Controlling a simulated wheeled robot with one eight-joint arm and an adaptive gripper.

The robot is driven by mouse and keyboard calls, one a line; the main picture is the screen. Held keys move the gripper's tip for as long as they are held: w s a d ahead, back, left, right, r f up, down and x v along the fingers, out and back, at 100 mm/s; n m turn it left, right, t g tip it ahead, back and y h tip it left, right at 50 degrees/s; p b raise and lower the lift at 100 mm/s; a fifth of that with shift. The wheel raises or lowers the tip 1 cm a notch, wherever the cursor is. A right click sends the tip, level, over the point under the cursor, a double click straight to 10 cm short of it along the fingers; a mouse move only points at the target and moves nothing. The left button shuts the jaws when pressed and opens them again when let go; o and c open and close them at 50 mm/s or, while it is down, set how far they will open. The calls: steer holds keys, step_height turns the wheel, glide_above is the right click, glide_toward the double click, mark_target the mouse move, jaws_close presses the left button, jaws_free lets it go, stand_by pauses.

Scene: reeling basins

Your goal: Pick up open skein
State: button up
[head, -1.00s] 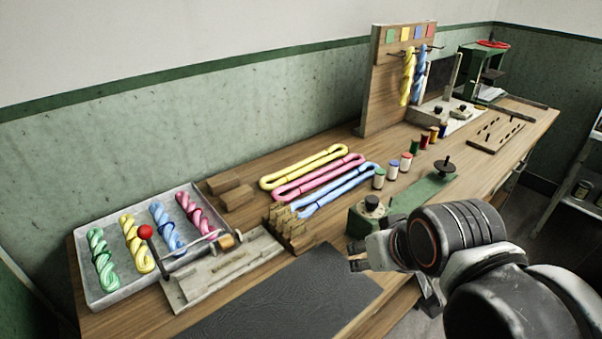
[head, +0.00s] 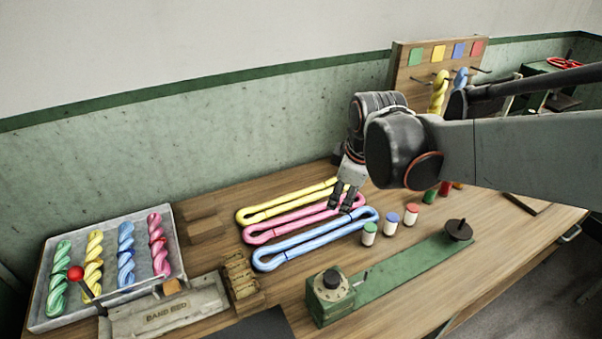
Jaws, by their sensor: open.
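Three open skeins lie side by side on the wooden bench as long flat loops: a yellow skein (head: 268,213) at the back, a pink skein (head: 285,225) in the middle and a blue skein (head: 305,244) in front. My gripper (head: 340,208) is open and points down over the right end of the pink skein, close above it. Its fingers hide part of the right ends of the yellow and pink skeins. I cannot tell whether the fingertips touch the pink skein.
A grey tray (head: 38,322) with several twisted skeins stands at the left, beside a band bed (head: 170,312). Small jars (head: 391,222) stand right of the loops. A green winder (head: 330,297) is in front. A peg board (head: 405,70) stands behind my arm.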

steer(key=w+a+f+n+g+p, duration=0.1)
steer(key=w+a+f+n+p, duration=0.15)
steer(key=w+n, duration=0.2)
steer(key=n+g+p, duration=0.1)
steer(key=n+p, duration=0.1)
steer(key=n, duration=0.3)
glide_toward(305, 213)
steer(key=f+b, duration=0.2)
steer(key=s+f+b, duration=0.1)
steer(key=shift+a+m, duration=0.25)
steer(key=shift+a, duration=0.15)
steer(key=b+x, duration=0.2)
steer(key=x, duration=0.3)
steer(key=shift+w+d+f, duration=0.1)
steer(key=shift+w+f, duration=0.05)
steer(key=shift+w, duration=0.1)
steer(key=c, duration=0.8)
